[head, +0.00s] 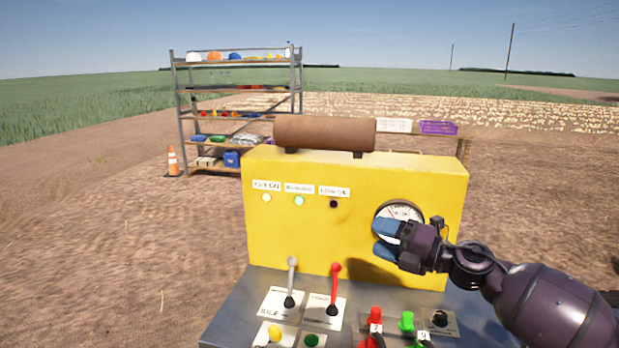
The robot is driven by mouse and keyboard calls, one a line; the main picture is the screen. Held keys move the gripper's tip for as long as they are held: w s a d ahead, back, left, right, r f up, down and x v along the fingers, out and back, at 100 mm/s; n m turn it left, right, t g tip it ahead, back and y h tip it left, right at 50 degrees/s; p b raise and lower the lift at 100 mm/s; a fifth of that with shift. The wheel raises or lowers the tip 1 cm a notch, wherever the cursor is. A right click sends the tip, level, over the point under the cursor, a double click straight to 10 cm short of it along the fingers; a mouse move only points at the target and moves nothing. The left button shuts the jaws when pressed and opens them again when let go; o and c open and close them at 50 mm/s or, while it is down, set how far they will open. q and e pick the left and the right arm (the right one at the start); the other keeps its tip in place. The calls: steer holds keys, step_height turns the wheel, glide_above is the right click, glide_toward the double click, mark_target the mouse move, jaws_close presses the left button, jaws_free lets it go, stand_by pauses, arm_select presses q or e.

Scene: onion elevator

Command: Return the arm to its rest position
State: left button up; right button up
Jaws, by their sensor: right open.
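My right arm comes in from the right edge in the head view. Its gripper (384,239) is open and empty, in front of the yellow control panel (290,235). Its blue fingertips overlap the lower part of the round gauge (402,211), so part of the dial is hidden. I cannot tell whether the fingers touch the panel. My left gripper is not in view.
Below the panel, a grey console (237,305) carries a grey lever (291,277), a red lever (335,285), a red knob (375,316) and a green knob (407,320). A brown cylinder (325,132) tops the panel. A shelf rack (180,110) and a cone (172,160) stand behind.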

steer(key=s+d+f+m+t+h+b, duration=0.1)
steer(key=s+d+f+m+t+h, duration=0.2)
steer(key=f+m, duration=0.5)
steer(key=s+d+f+m+t+h+b, duration=0.15)
steer(key=s+f+m+h, duration=0.25)
steer(key=f+m, duration=0.4)
steer(key=s+d+f+m+t+h+b, duration=0.2)
steer(key=s+d+f+m+h, duration=0.15)
steer(key=f+m, duration=0.4)
steer(key=s+d+f+m+g+h+b, duration=0.1)
steer(key=s+f+m, duration=0.3)
steer(key=s+f, duration=0.6)
steer(key=s+d+f+m+g+h+b, duration=0.2)
steer(key=s+d+f+m+g+h, duration=0.2)
steer(key=s+f, duration=0.7)
steer(key=shift+s+f+m, duration=0.2)
steer(key=shift+s+m, duration=0.15)
steer(key=shift+s, duration=0.5)
steer(key=shift+a, duration=0.1)
stand_by(0.5)
